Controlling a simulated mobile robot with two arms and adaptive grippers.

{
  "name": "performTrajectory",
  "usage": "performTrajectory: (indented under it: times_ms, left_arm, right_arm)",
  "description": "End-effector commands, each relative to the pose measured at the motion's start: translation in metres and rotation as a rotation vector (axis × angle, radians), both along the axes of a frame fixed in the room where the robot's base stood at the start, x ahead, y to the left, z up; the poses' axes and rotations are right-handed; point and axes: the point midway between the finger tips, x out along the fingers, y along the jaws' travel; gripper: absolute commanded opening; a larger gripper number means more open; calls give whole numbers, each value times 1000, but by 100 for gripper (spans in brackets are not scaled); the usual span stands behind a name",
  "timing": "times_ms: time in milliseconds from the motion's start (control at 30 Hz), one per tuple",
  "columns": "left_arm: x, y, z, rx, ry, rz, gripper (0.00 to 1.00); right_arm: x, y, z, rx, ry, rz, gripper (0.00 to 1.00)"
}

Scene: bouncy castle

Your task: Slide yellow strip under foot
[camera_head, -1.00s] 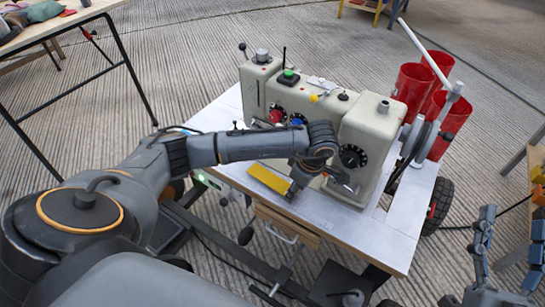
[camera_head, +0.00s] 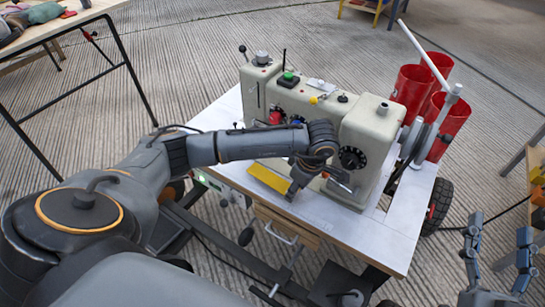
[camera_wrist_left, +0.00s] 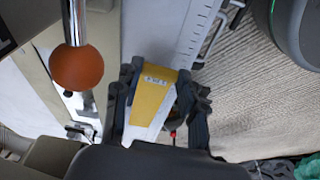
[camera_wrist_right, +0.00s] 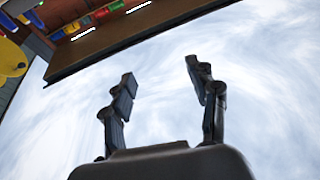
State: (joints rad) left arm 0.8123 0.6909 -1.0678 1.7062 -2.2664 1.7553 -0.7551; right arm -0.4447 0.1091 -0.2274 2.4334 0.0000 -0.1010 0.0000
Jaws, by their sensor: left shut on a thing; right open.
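The yellow strip (camera_head: 268,178) lies at the front of the beige sewing machine (camera_head: 371,130), low over the white table top. In the left wrist view the strip (camera_wrist_left: 152,97) sits between the fingers of my left gripper (camera_wrist_left: 157,78), which is shut on it. In the head view my left gripper (camera_head: 298,184) is at the strip's right end, in front of the machine. Small metal parts (camera_wrist_left: 82,130) beside the left gripper may be the foot; I cannot tell. In the head view the foot is hidden. My right gripper (camera_head: 498,240) is open and empty, right of the table.
The white table top (camera_head: 400,235) is bare at its front right. Red cylinders (camera_head: 447,120) and a white lever stand at the back right. An orange ball (camera_wrist_left: 80,68) on a metal rod is close to the left gripper. A wooden table stands at the upper left.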

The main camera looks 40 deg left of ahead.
Motion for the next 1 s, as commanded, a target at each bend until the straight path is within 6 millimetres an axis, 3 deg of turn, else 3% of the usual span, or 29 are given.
performTrajectory:
  times_ms: [1000]
  left_arm:
    - [0, 0, 28, 0, 0, 0, 23]
  right_arm:
    - [1, -12, -81, -116, 444, -28, 59]
